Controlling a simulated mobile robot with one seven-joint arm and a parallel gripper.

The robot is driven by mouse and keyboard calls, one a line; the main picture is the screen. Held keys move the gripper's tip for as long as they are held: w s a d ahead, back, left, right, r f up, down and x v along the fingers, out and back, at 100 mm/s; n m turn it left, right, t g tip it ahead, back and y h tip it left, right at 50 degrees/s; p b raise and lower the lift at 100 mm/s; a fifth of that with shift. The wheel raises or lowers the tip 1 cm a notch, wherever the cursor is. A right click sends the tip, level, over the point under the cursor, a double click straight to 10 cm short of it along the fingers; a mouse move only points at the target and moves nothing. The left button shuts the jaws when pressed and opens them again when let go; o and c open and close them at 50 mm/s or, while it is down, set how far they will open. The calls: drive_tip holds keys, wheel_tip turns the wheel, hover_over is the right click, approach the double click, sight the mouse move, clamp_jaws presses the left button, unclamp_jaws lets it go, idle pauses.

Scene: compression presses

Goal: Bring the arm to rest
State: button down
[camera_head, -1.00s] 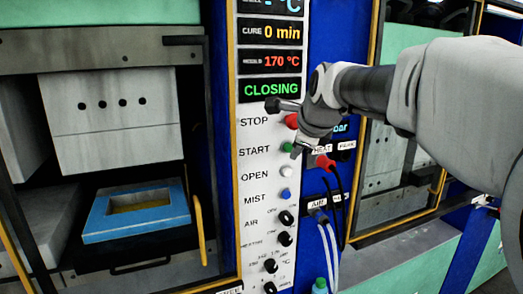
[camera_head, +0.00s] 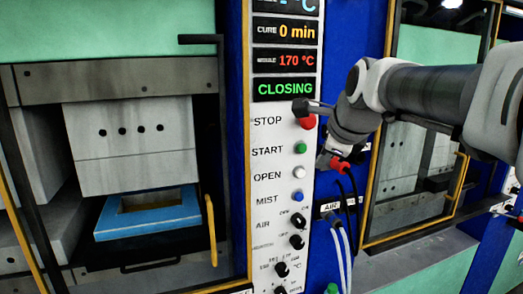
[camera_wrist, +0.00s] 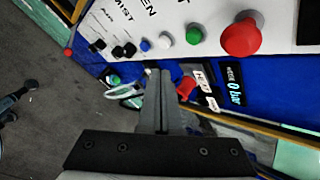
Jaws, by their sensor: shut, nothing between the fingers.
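My gripper (camera_head: 323,160) is in front of the press's control panel, at its right edge beside the green START button (camera_head: 300,148). It is apart from that button in the head view. In the wrist view the grey fingers (camera_wrist: 160,78) are together with nothing between them. My arm reaches in from the right, bent at the wrist. The panel display (camera_head: 284,88) reads CLOSING in green.
The red STOP button (camera_head: 308,121) is close to my wrist. A red fitting (camera_head: 341,165) with black hoses is just beside my gripper. At left, a blue-framed mould (camera_head: 150,228) sits beneath the grey upper block (camera_head: 130,150). A second press stands at right.

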idle(0.4)
drive_tip(key=s+f+n+g, duration=0.1)
drive_tip(key=s+f+n, duration=0.7)
drive_tip(key=s+n, duration=0.3)
drive_tip(key=s+f+n+g+h, duration=0.1)
drive_tip(key=s+f+n+g, duration=0.1)
drive_tip(key=s+f+n, duration=0.6)
drive_tip(key=s+n, duration=0.3)
drive_tip(key=s, duration=0.2)
drive_tip(key=shift+s, duration=0.4)
idle(4.8)
